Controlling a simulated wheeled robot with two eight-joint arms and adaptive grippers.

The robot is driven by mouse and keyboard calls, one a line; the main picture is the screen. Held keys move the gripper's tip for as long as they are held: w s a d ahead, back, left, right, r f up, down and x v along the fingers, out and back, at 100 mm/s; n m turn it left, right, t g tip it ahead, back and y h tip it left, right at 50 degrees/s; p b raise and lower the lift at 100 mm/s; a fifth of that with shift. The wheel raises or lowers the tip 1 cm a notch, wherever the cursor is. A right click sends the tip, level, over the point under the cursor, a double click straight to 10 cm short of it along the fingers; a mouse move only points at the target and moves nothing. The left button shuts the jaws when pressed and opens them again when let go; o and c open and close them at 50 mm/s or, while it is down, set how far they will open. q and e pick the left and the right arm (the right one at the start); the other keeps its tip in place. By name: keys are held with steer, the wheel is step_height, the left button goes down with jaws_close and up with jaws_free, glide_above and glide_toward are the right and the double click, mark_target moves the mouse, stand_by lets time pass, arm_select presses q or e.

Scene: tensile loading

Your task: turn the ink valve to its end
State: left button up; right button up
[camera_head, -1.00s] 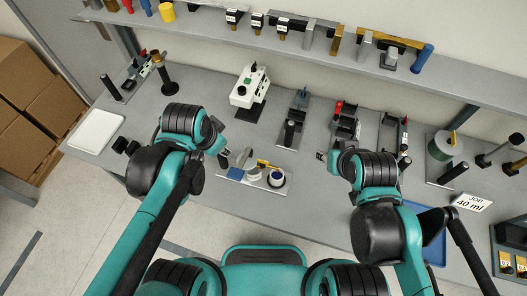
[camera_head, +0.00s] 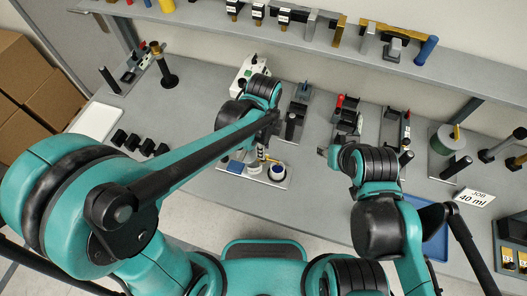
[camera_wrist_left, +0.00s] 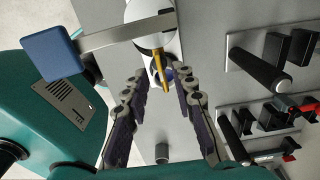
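The ink station is a pale plate (camera_head: 279,183) near the bench's front edge, with a white cylinder, a yellow lever and a blue-lined cup (camera_head: 277,172). The yellow lever, which looks like the ink valve's handle, shows in the left wrist view (camera_wrist_left: 152,53) on the white body (camera_wrist_left: 146,14). A grey bar with a blue block (camera_wrist_left: 53,53) lies beside it. My left gripper (camera_wrist_left: 157,84) is open, its fingertips either side of the lever's lower end; contact cannot be told. In the head view my left arm partly covers the station. My right gripper (camera_head: 324,153) is right of the station, its fingers too small to read.
A white device (camera_head: 247,75) stands behind my left wrist. Black-handled fixtures (camera_head: 293,124) and a red-handled one (camera_head: 341,103) stand to the right. A green spool (camera_head: 450,140) and blue tray (camera_head: 433,240) lie farther right. A shelf (camera_head: 230,28) runs along the back.

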mark_target(269, 159)
arm_select(q)
steer(key=shift+f, duration=1.2)
steer(key=shift+c, duration=0.3)
jaws_close()
